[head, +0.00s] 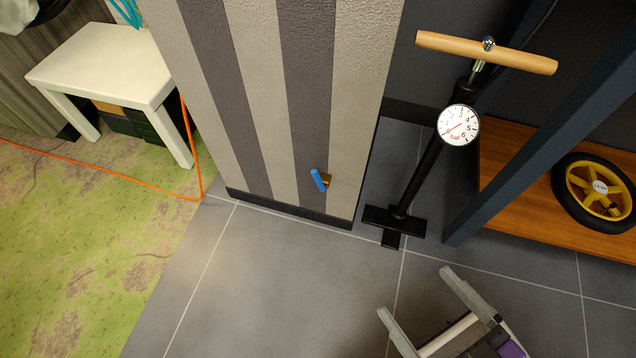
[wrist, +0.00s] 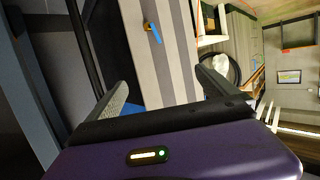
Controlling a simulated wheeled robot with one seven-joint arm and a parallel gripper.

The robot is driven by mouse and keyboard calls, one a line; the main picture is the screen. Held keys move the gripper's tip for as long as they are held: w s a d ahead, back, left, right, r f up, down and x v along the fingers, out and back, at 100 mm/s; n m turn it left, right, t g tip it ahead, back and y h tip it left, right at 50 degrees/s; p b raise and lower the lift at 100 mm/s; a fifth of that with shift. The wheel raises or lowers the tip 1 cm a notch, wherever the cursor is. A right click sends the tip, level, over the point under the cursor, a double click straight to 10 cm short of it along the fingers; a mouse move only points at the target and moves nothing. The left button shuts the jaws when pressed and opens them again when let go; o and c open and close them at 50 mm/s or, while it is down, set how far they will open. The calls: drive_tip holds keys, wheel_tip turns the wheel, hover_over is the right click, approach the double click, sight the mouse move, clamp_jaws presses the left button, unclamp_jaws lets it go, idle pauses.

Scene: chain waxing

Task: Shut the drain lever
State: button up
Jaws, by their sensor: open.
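The drain lever (head: 318,180) is a small blue handle on a brass fitting (head: 327,180), low on the striped wall (head: 305,90). In the head view it stands near upright, tilted slightly with its top to the left. The lever (wrist: 155,34) also shows in the wrist view, beyond the fingers near the top. My gripper (head: 413,293) is at the lower right of the head view, open and empty, apart from the lever. Its two fingers also show in the wrist view (wrist: 163,85), spread wide with nothing between them.
A floor pump (head: 430,160) with a wooden handle stands right of the striped wall. Right of it are a dark post (head: 545,125) and a yellow wheel (head: 597,190) on a wooden shelf. A white table (head: 105,65) and an orange cord (head: 90,171) are left. Grey tiles (head: 270,275) are clear.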

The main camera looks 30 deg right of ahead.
drive_tip(key=c, duration=0.3)
drive_tip(key=shift+w+d+f+p, duration=0.1)
drive_tip(key=shift+w+f+p, duration=0.15)
drive_tip(key=shift+p, duration=0.2)
drive_tip(key=c, duration=0.4)
drive_tip(key=w+f+m+g+p, duration=0.1)
drive_tip(key=f+p, duration=0.1)
drive_tip(key=w+d+f+m+g+p, duration=0.1)
drive_tip(key=w+f+p, duration=0.1)
drive_tip(key=p, duration=0.1)
drive_tip(key=w+f+m+g+h+p, duration=0.1)
drive_tip(key=w+f+m+p, duration=0.1)
drive_tip(key=f, duration=0.1)
drive_tip(key=shift+d+f, duration=0.1)
drive_tip(key=shift+d, duration=0.15)
clamp_jaws()
drive_tip(key=m+g+y+p, duration=0.5)
drive_tip(key=g+y+p, duration=0.1)
drive_tip(key=p, duration=1.2)
approach(319, 177)
drive_tip(key=b+x, duration=0.4)
drive_tip(key=x, duration=0.2)
drive_tip(key=shift+w, duration=0.1)
